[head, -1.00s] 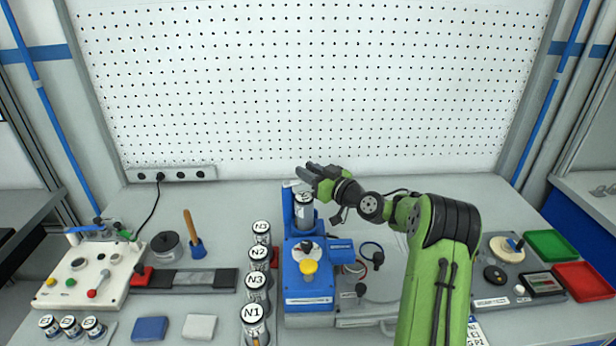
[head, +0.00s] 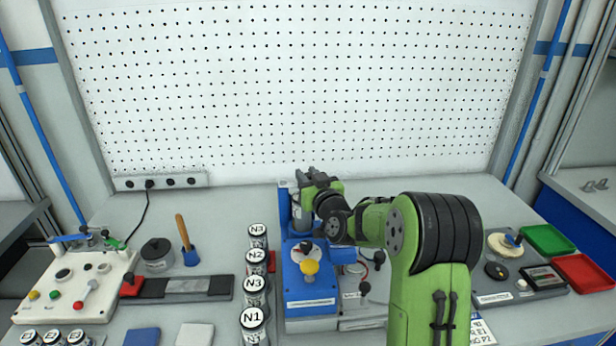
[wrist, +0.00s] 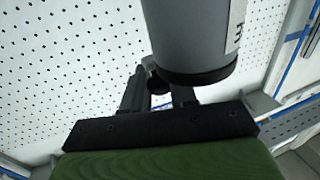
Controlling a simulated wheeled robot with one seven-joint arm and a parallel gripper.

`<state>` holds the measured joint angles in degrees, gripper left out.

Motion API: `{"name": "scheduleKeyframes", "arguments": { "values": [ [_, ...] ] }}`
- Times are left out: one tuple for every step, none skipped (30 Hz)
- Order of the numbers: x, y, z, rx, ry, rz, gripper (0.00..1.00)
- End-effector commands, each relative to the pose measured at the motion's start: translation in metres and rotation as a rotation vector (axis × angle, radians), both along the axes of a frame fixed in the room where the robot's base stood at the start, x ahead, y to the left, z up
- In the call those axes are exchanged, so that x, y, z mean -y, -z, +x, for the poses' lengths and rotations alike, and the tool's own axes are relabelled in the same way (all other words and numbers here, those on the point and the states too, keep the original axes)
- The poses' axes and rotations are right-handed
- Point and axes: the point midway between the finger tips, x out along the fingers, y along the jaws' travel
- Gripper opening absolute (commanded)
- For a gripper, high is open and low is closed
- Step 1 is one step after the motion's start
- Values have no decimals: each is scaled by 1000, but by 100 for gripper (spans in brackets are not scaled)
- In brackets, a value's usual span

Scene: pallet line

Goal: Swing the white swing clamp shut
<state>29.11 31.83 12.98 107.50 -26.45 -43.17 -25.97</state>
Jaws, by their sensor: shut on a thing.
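A blue fixture (head: 306,275) stands at mid-table with a yellow knob on its front part. A grey canister (head: 299,215) stands upright in its rear part; it also shows close up in the wrist view (wrist: 195,35). My gripper (head: 309,180) is at the top of the canister, to its right. In the wrist view my gripper (wrist: 156,92) is shut on a small dark knob (wrist: 155,82) beside the canister's black-rimmed end. I cannot make out the white swing clamp clearly; my gripper and wrist cover that spot.
Several labelled canisters (head: 255,285) stand in a row left of the fixture. A white control box (head: 75,287) is at the far left. Green (head: 547,240) and red (head: 583,272) trays lie at the right. A white pegboard (head: 300,85) rises behind the table.

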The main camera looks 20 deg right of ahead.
Motion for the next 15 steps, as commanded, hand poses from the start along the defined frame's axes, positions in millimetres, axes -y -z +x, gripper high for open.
{"name": "scheduleKeyframes", "arguments": {
  "values": [
    [0,-1,0,3,1,-1,0],
    [0,-1,0,3,1,-1,0],
    [0,-1,0,3,1,-1,0],
    [0,-1,0,3,1,-1,0],
    [0,-1,0,3,1,-1,0],
    [0,-1,0,3,1,-1,0],
    [0,-1,0,3,1,-1,0],
    [0,-1,0,3,1,-1,30],
    [0,-1,0,3,0,-1,36],
    [0,-1,0,3,0,-1,40],
    [0,-1,0,3,0,-1,45],
    [0,-1,0,2,0,-1,49],
    [0,-1,0,2,0,-1,49],
    [0,-1,0,2,0,-1,49],
    [0,-1,0,2,0,-1,49]
  ]
}}
